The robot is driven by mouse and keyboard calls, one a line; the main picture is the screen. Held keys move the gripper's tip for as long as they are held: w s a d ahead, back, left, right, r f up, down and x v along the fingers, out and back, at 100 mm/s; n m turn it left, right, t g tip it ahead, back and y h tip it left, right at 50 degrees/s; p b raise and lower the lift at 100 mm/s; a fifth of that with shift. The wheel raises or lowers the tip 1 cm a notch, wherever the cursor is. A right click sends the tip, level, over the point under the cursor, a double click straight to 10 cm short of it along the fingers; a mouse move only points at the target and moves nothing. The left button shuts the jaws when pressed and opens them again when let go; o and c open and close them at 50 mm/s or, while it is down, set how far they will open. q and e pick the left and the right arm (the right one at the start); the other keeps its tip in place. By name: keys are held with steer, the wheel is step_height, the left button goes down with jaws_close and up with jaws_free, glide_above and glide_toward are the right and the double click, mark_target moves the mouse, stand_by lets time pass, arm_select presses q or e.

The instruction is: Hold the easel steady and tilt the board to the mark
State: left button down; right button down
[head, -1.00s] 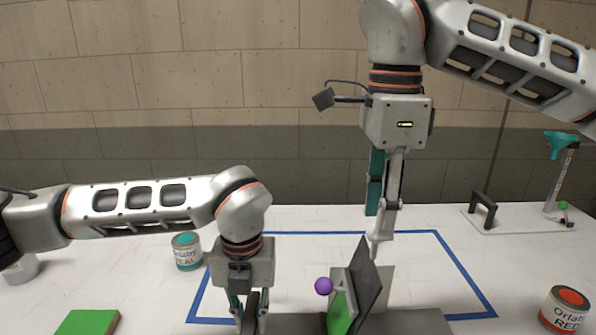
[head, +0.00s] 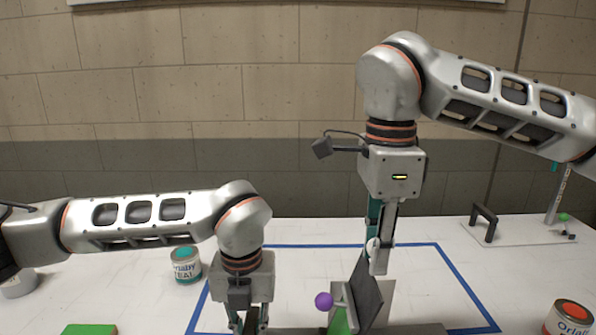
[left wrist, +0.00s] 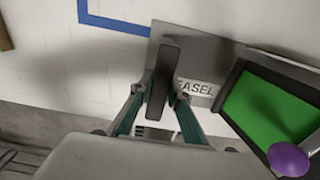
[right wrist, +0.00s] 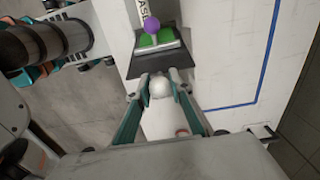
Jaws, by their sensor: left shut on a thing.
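The easel (left wrist: 222,58) is grey with an EASEL label and a dark upright handle. My left gripper (head: 249,322) is shut on the handle (left wrist: 163,75). I cannot make out the mark.
A blue tape outline (head: 455,275) surrounds the work area on the white table. A teal paint can (head: 185,266) stands left and a red one (head: 570,320) at the right front.

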steer(key=shift+d, duration=0.15)
stand_by(0.5)
steer(key=shift+d+f, duration=0.25)
steer(key=shift+d, duration=0.75)
steer(key=shift+d+f, duration=0.35)
steer(key=shift+d, duration=0.65)
steer(key=shift+d+f, duration=0.4)
steer(key=shift+d, duration=0.5)
